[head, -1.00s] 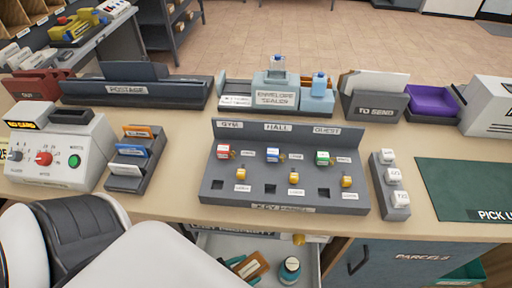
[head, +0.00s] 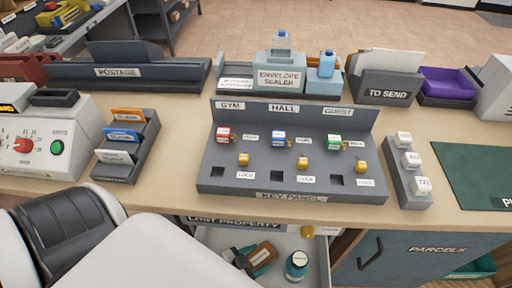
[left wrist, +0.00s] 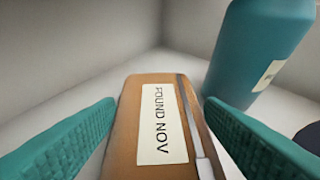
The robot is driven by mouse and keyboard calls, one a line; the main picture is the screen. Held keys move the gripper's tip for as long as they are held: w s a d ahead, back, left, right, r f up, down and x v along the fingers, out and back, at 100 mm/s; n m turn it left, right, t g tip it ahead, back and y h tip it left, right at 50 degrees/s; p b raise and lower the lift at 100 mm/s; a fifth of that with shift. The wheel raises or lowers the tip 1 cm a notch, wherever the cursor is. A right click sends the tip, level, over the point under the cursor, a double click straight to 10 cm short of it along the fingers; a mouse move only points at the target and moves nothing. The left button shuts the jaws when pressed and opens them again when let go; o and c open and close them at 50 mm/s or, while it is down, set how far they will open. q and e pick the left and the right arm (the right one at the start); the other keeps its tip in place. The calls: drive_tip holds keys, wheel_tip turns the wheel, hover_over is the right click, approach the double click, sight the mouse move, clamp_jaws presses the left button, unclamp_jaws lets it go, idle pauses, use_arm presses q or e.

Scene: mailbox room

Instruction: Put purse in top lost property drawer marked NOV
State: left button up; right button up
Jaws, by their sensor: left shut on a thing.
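The purse (head: 264,255) is a small orange-brown case inside an open pale drawer (head: 318,262) below the counter. In the left wrist view the purse (left wrist: 162,122) carries a white label reading "FOUND NOV". My left gripper (head: 247,261) has its teal fingers on both sides of the purse, shut on it; the fingers (left wrist: 160,135) also show in the left wrist view. My arm hides the drawer's left and near parts. A sign reading "LOST PROPERTY" (head: 232,222) is above this drawer. No drawer marked NOV is readable. My right gripper is out of view.
A teal bottle (head: 297,266) stands in the drawer right of the purse, close to it in the left wrist view (left wrist: 260,50). The counter edge overhangs the drawer. A key panel (head: 290,185) sits above, and a blue-grey "PARCELS" cabinet (head: 410,262) stands to the right.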

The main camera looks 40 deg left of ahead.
use_arm(q)
drive_tip(key=shift+f, duration=0.7)
drive_tip(key=o, duration=0.7)
drive_tip(key=shift+f, duration=0.15)
drive_tip(key=o, duration=0.5)
drive_tip(key=shift+o, duration=0.2)
drive_tip(key=shift+s+r, duration=0.1)
drive_tip(key=shift+r, duration=0.15)
drive_tip(key=p+v, duration=0.1)
drive_tip(key=v, duration=1)
drive_tip(key=shift+s+a+r, duration=0.15)
drive_tip(key=shift+s+a, duration=0.05)
drive_tip(key=shift+s, duration=0.15)
